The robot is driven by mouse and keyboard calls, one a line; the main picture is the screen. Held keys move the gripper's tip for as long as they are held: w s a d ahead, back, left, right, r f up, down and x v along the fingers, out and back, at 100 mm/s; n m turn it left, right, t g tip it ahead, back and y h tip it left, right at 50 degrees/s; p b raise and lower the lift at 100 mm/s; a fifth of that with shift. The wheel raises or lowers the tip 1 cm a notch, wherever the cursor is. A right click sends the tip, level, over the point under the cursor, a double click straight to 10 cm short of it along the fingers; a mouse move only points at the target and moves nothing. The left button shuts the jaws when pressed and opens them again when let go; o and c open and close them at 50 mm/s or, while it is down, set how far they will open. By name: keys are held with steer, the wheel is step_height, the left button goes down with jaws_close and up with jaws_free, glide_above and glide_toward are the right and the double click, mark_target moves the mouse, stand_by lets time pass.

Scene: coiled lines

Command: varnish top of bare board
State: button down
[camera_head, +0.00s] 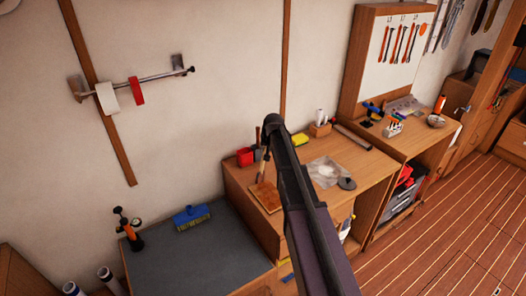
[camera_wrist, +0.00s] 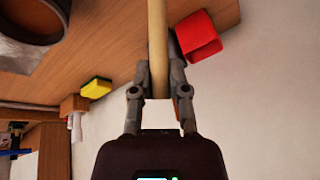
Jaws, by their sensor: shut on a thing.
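The board (camera_head: 266,197), a small orange-brown square, lies on the wooden bench near its left front corner. My gripper (camera_wrist: 157,62) is shut on a pale round wooden handle (camera_wrist: 158,30), which runs up out of the wrist view. In the head view my gripper (camera_head: 265,150) is small and partly hidden by my arm, above and behind the board. The thin handle (camera_head: 262,170) points down toward the board. Its lower end is too small to tell whether it touches. A dark round pot (camera_wrist: 35,30) with brown inside shows in the wrist view.
A red box (camera_head: 245,157) stands beside my gripper, near the wall.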

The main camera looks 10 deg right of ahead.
steer(key=shift+s+d, duration=0.3)
steer(key=shift+s, duration=0.5)
steer(key=shift+s+d, duration=0.25)
steer(key=shift+s, duration=0.55)
steer(key=shift+s+d, duration=0.25)
steer(key=shift+s, duration=0.55)
steer(key=shift+s+d, duration=0.2)
steer(key=shift+s, duration=0.55)
steer(key=shift+s+d, duration=0.3)
steer(key=shift+s, duration=0.5)
steer(key=shift+s+d, duration=0.25)
steer(key=shift+s, duration=0.65)
steer(key=shift+s+d+r, duration=0.1)
steer(key=shift+s+d, duration=0.15)
steer(key=shift+s, duration=0.5)
steer(key=shift+s+d, duration=0.25)
steer(key=shift+s, duration=0.45)
